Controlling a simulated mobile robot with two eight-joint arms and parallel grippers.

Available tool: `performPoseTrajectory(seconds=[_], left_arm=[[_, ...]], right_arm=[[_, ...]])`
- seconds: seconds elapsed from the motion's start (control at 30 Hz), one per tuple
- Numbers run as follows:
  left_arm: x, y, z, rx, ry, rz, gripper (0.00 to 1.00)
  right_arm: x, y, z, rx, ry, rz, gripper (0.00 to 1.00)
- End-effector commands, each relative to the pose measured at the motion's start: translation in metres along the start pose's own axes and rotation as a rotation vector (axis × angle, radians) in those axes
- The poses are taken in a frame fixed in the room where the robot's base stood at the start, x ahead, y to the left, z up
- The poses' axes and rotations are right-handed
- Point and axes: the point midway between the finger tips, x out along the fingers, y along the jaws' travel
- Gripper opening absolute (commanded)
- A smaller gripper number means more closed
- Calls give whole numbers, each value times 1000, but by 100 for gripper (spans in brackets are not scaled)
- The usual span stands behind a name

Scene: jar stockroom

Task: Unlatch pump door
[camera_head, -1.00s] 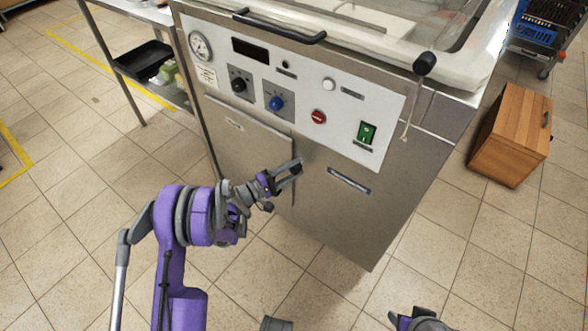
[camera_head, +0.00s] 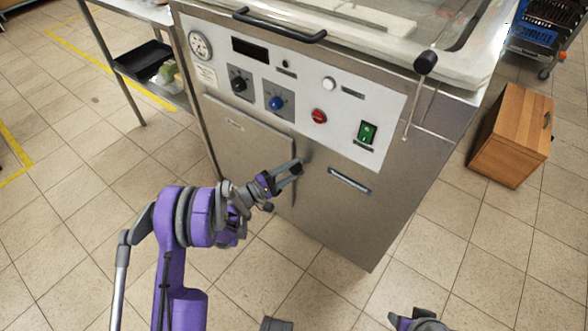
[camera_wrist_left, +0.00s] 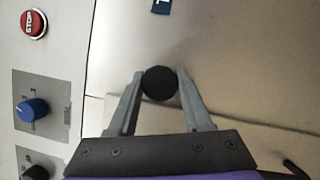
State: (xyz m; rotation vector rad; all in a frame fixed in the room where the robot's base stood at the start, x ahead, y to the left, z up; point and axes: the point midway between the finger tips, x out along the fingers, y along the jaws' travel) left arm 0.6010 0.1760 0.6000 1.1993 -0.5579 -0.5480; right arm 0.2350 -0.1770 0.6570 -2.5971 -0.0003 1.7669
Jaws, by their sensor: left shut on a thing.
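The pump door (camera_head: 235,140) is the flat steel panel on the lower left of the machine front and looks closed. It also shows in the left wrist view (camera_wrist_left: 240,132). A round black latch knob (camera_wrist_left: 160,83) sits by the door's edge, between the fingers of my left gripper (camera_wrist_left: 158,88). My left gripper (camera_head: 296,168) is shut on this knob, with a finger on each side. In the head view the gripper mostly hides the knob. My right gripper (camera_head: 418,322) is only partly in frame at the bottom edge, and its fingers are unclear.
Above the door is a control panel with a blue knob (camera_head: 276,103), a red stop button (camera_head: 319,116) and a green switch (camera_head: 367,132). A wooden cabinet (camera_head: 510,135) stands at the right. A side table with a black tray (camera_head: 146,60) is at the left. The front floor is clear.

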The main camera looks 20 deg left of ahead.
Motion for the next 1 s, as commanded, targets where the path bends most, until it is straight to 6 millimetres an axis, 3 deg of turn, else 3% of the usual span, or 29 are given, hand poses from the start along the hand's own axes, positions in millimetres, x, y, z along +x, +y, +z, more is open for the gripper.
performPoseTrajectory(seconds=[1.0], left_arm=[[-1, 1, -3, -36, 7, 18, 0]], right_arm=[[3, 0, 0, 0, 0, 0, 50]])
